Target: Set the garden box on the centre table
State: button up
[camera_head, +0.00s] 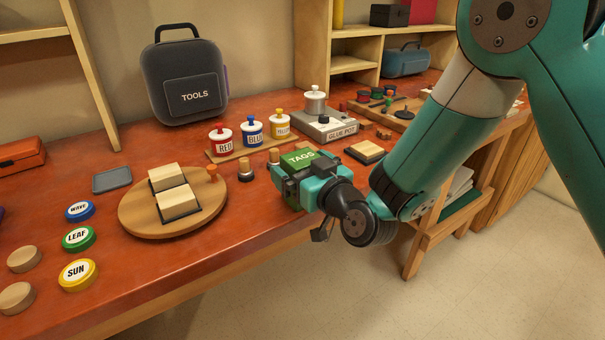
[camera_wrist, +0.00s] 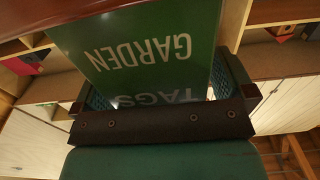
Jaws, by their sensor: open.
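The green garden box (camera_head: 300,158), with "TAGS" on its top, stands at the front edge of the red-brown workbench (camera_head: 254,213). In the wrist view the box (camera_wrist: 140,45) shows "GARDEN" and "TAGS" lettering upside down. My gripper (camera_head: 300,182) is at the box, with its fingers on either side of it. In the wrist view my gripper (camera_wrist: 160,90) is open around the box; whether the pads touch it I cannot tell. Much of the box is hidden behind the gripper in the head view. I cannot identify the centre table in these views.
A round wooden board (camera_head: 160,226) with two blocks lies left of the box. RED, BLUE and YELLOW pots (camera_head: 252,133) and a GLUE POT stand (camera_head: 323,128) are behind it. A grey TOOLS case (camera_head: 187,85) stands at the back. Open floor (camera_head: 350,290) lies in front.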

jog(key=c, duration=1.1)
jog(key=shift+c, duration=0.2)
jog(key=shift+r, duration=0.1)
notch_tip(320, 180, up, 11)
jog(key=p, duration=0.8)
jog(key=shift+r+p, duration=0.2)
jog(key=shift+p, duration=0.2)
notch_tip(320, 180, up, 8)
jog(key=w+d+f+m+t+h, duration=0.1)
jog(key=d+f+m+h, duration=0.15)
jog(key=d+f, duration=0.55)
jog(key=w+d+f+m+t+h, duration=0.15)
jog(key=d+f+h, duration=0.25)
jog(key=d, duration=0.8)
jog(key=w+d+f+m+t+h, duration=0.1)
jog(key=w+d+f+m+h, duration=0.2)
jog(key=d+f, duration=0.5)
jog(key=s+d+f, duration=0.1)
jog(key=s+f, duration=0.6)
jog(key=f, duration=0.4)
jog(key=shift+s+d, duration=0.25)
jog(key=shift+d, duration=0.1)
